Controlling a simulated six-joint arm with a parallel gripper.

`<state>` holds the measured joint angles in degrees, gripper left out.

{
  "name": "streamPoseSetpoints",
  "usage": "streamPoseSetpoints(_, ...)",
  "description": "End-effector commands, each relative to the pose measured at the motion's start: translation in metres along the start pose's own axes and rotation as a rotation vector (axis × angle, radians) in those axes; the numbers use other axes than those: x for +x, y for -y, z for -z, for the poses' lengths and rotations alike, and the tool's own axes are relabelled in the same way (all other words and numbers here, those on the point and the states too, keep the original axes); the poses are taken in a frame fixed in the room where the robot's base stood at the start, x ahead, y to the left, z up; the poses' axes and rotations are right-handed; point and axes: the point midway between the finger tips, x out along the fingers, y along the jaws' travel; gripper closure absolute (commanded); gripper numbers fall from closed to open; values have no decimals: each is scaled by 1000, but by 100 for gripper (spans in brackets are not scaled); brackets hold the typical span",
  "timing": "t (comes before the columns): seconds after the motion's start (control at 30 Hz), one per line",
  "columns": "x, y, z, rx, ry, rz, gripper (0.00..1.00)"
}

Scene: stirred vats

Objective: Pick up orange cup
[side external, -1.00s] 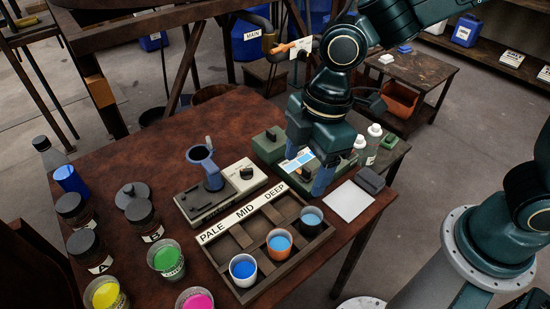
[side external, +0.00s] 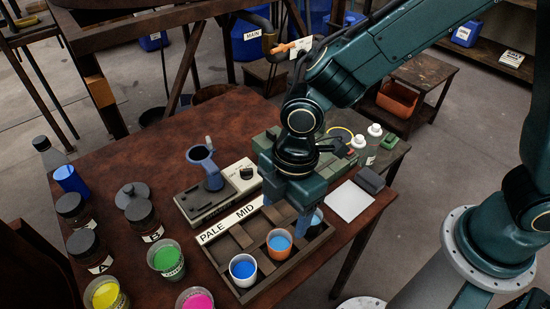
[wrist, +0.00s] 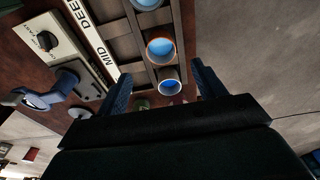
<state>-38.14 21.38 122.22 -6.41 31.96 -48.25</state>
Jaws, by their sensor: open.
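The orange cup (side external: 279,249) holds blue liquid and stands upright in the wooden tray (side external: 297,266), between a white cup (side external: 243,272) and a dark cup (side external: 316,226). In the wrist view the orange cup (wrist: 160,50) shows ahead of the fingers, with the white cup (wrist: 168,86) nearer. My gripper (side external: 287,206) is open and empty, pointing down above the tray's back part, behind the orange cup and apart from it. One blue finger partly hides the dark cup.
A label board (side external: 228,222) reading PALE and MID runs along the tray's back. A stirrer device (side external: 212,185) stands behind it. Beakers of green (side external: 167,262), yellow (side external: 105,294) and magenta (side external: 196,299) liquid stand left. A white card (side external: 349,201) lies right.

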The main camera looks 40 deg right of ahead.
Motion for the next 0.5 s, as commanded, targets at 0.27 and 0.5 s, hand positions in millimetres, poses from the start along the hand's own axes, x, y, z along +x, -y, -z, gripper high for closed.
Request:
streamPoseSetpoints(0.27, 35, 1, 0, 0, 2, 2, 31)
streamPoseSetpoints(0.5, 45, 0, 0, 0, 0, 0, 31)
